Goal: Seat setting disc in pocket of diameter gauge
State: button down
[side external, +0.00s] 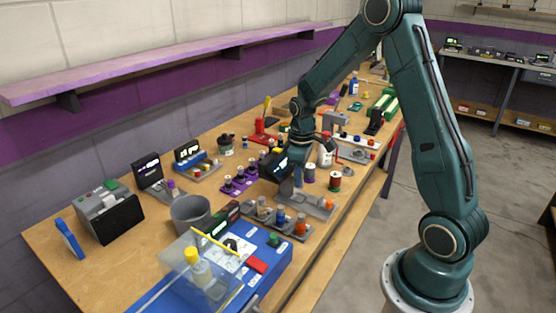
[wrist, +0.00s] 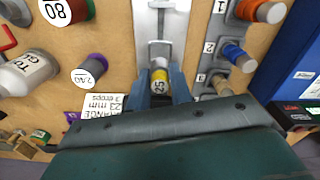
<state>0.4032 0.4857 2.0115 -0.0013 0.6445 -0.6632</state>
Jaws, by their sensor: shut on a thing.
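My gripper (wrist: 163,80) is shut on a small cylindrical setting disc (wrist: 160,75) with a yellow band and a pale face marked 25. The disc sits between the two blue fingers in the wrist view. The grey diameter gauge (wrist: 165,22) lies just beyond the fingertips at the top centre. Whether the disc touches the gauge, and the pocket itself, cannot be made out. In the side view my gripper (side external: 286,184) is low over the grey gauge plate (side external: 318,208), and the disc cannot be made out there.
A numbered rack (wrist: 205,62) with orange, blue and tan-ended cylinders stands close on the right. A purple-ended cylinder (wrist: 90,68), a larger one marked 80 (wrist: 65,10) and a white bottle (wrist: 28,72) are on the left.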

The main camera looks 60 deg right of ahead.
jog(key=shift+f, duration=0.1)
jog(key=shift+f, duration=2.05)
jog(key=shift+f, duration=0.2)
jog(key=c, duration=1.3)
grip_release()
jog(key=shift+o, duration=0.2)
jog(key=shift+r, duration=0.15)
notch_tip(320, 180, up, 11)
jog(key=shift+r, duration=0.55)
jog(key=shift+r, duration=0.1)
